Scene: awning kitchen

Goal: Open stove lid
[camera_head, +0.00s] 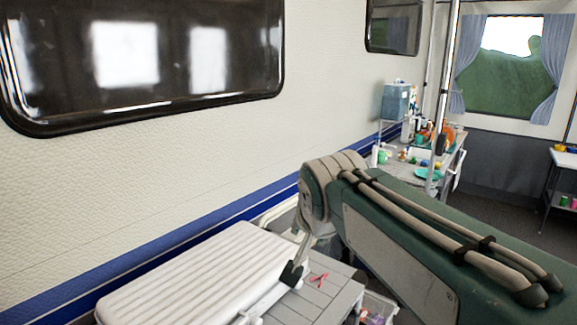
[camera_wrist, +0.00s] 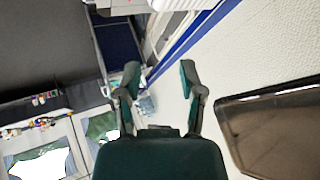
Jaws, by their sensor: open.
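The stove lid (camera_head: 185,280), a white ribbed panel, lies flat and looks shut on the unit along the wall in the head view. A pale bar runs along its right edge. My gripper (camera_wrist: 158,78) is open in the wrist view, with its two dark green fingers apart and nothing held between them. In the head view my green arm reaches over the right of the lid, and a dark tip beside the lid's right edge may be part of my gripper. Most of the gripper is hidden there. I cannot tell whether it touches the lid.
A grey slatted surface (camera_head: 335,300) with a small red item (camera_head: 319,280) lies right of the lid. Farther back, a counter (camera_head: 405,173) holds several colourful items and a blue box (camera_head: 396,101). The wall (camera_head: 200,170) with a dark window (camera_head: 140,60) bounds the left.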

